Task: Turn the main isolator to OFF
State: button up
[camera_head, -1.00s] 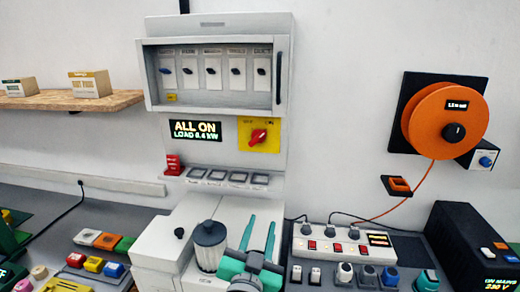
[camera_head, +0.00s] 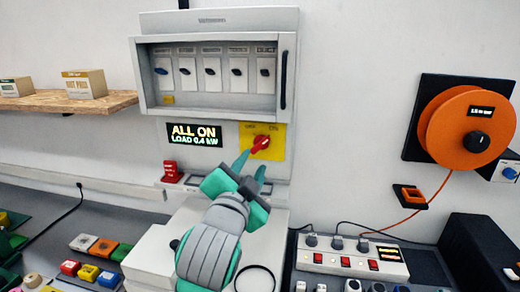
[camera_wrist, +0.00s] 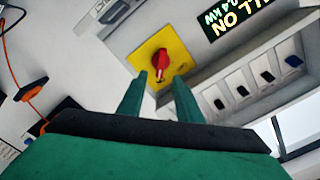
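The main isolator is a red rotary handle (camera_head: 261,143) on a yellow plate (camera_head: 274,153) on the grey panel, marked OFF at left and ON at right. The handle is tilted toward the right. The display (camera_head: 194,135) left of it reads ALL ON, LOAD 0.4 kW. My gripper (camera_head: 251,167) is just below the handle, its two teal fingers apart and pointing up at it. In the wrist view the red handle (camera_wrist: 160,60) shows beyond and between the fingertips of my gripper (camera_wrist: 160,80). I cannot tell whether they touch it.
Above is a framed row of several breaker switches (camera_head: 210,71). A red device (camera_head: 171,171) stands on a ledge at lower left. An orange cable reel (camera_head: 466,125) hangs at right. A socket strip (camera_head: 350,258) lies below on the bench.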

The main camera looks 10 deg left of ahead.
aim_at(261, 147)
jog(key=w, duration=0.7)
jog(key=shift+w+a, duration=0.25)
jog(key=shift+w, duration=0.65)
jog(key=shift+d, duration=0.1)
grip_shut()
jog(key=shift+w+d, duration=0.1)
